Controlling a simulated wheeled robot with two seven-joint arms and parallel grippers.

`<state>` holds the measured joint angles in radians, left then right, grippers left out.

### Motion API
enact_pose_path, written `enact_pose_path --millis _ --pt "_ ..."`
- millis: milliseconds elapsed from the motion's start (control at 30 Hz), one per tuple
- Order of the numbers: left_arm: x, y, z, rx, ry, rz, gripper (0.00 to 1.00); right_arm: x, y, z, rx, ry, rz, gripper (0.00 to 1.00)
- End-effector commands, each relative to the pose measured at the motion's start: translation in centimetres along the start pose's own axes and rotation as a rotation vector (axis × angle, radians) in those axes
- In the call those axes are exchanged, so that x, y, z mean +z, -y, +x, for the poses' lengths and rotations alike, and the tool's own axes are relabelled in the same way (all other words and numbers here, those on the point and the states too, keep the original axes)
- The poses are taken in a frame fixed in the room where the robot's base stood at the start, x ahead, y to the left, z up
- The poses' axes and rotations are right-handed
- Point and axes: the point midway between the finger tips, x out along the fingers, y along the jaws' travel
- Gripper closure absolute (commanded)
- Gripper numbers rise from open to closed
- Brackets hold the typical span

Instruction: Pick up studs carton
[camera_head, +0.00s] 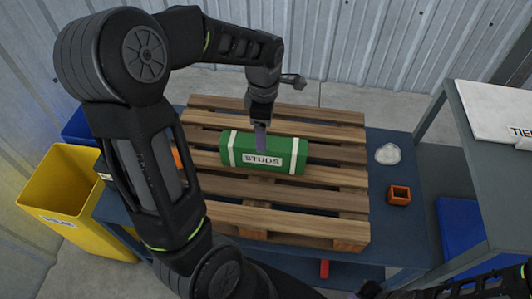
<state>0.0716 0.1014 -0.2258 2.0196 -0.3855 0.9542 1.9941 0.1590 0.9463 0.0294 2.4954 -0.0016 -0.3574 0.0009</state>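The studs carton (235,149) is a green box with white bands and a white label reading STUDS. It lies on a wooden pallet (275,218). My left gripper (261,141) points down onto the carton's top near its middle, with a greyish finger overlapping the carton. Only one finger shows clearly, so whether the gripper is open or shut on the carton is hidden. Part of my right arm shows at the bottom right edge; its gripper is out of view.
The pallet rests on a blue table (409,232). A yellow bin (62,186) stands left. A grey shelf unit (499,161) stands right.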

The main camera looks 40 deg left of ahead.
Motion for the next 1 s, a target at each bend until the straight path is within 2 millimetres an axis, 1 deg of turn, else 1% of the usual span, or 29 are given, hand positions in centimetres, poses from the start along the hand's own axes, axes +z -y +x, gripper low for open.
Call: enact_pose_path --millis 200,267,400,467,800,867,1000 --pt "0.0 0.0 0.1 -0.001 0.0 0.001 0.25 0.0 0.0 -0.1 0.0 0.0 0.0 1.0" --pt "0.0 0.0 0.6 -0.001 0.0 0.001 0.25 0.0 0.0 -0.1 0.0 0.0 0.0 1.0" --pt "0.0 0.1 2.1 -0.003 -0.001 0.001 0.25 0.0 0.0 -0.1 0.0 0.0 0.0 1.0" --pt "0.0 0.1 2.5 -0.001 0.0 0.001 0.25 0.0 0.0 -0.1 0.0 0.0 0.0 1.0" --pt "0.0 0.1 2.8 -0.001 0.0 0.001 0.25 0.0 0.0 -0.1 0.0 0.0 0.0 1.0" --pt "-0.1 0.2 3.2 -0.003 -0.001 0.001 0.25 0.0 0.1 -0.2 0.0 0.0 0.0 1.0" --pt "-0.1 0.5 5.1 -0.005 -0.002 0.002 0.25 0.0 0.2 -0.5 0.0 0.0 0.0 1.0"
